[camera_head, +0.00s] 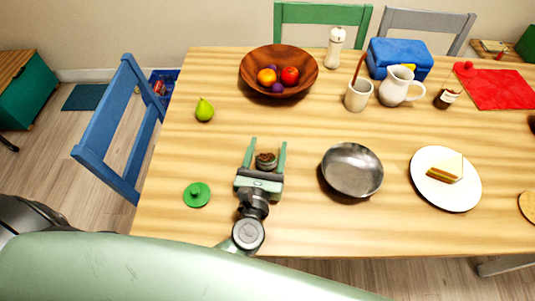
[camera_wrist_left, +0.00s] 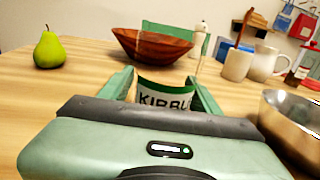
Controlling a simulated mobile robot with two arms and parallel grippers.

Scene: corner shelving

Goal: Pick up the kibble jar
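The kibble jar (camera_head: 266,160) stands on the wooden table, open at the top with brown kibble showing. Its white and green label shows the start of "KIBBLE" in the left wrist view (camera_wrist_left: 165,95). My left gripper (camera_head: 268,148) comes from the front edge, low over the table, with one finger on each side of the jar. The fingers are wide apart, and I see no clear grip on the jar. In the left wrist view the gripper body hides the jar's lower part. My right gripper is not in view.
A green lid (camera_head: 197,194) lies left of my gripper. A metal bowl (camera_head: 352,170) stands close on the right, with a sandwich plate (camera_head: 446,194) beyond. A wooden fruit bowl (camera_head: 252,80) is behind the jar, and a pear (camera_head: 204,110) is at the back left.

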